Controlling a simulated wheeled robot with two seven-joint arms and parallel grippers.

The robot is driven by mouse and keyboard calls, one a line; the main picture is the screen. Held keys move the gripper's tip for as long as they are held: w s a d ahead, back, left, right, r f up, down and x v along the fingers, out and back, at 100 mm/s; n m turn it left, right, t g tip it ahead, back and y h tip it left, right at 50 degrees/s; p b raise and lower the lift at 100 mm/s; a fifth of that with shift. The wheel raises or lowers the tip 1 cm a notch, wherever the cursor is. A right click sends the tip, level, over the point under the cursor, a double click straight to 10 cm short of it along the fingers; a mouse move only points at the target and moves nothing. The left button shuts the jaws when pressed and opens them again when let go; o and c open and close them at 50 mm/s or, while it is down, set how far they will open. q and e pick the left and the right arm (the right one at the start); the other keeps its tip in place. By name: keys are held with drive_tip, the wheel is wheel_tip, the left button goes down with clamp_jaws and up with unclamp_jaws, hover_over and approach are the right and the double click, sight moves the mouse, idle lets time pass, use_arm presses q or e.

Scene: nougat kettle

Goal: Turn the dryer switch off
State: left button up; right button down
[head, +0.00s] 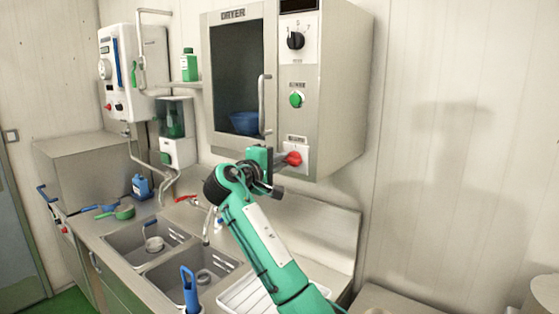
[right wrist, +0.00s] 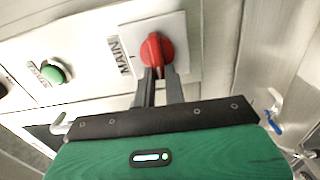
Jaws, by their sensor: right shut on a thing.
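The dryer (head: 340,95) is a steel cabinet on the wall with a dark glass door and a control strip on its right. Its red main switch knob (head: 293,159) sits at the bottom of that strip. My right gripper (head: 280,161) reaches it from the left. In the right wrist view the two dark fingers of the gripper (right wrist: 159,76) are closed on the red knob (right wrist: 157,49), in front of a plate lettered MAIN. The fingers hide the knob's lower part. My left gripper is not in view.
Above the red knob are a green button (head: 296,99) and a black dial (head: 295,40). The dryer door's vertical handle (head: 265,105) is close to my right gripper. A blue bowl (head: 244,123) is inside the dryer. Below are a double sink (head: 138,262) and a faucet (head: 207,228).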

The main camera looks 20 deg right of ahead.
idle(0.5)
drive_tip(key=c, duration=1.5)
unclamp_jaws()
drive_tip(key=shift+o, duration=0.2)
drive_tip(key=shift+s+a+f, duration=0.1)
drive_tip(key=shift+s+a, duration=0.05)
drive_tip(key=shift+a, duration=0.05)
drive_tip(key=b+v, duration=0.6)
drive_tip(key=v, duration=0.7)
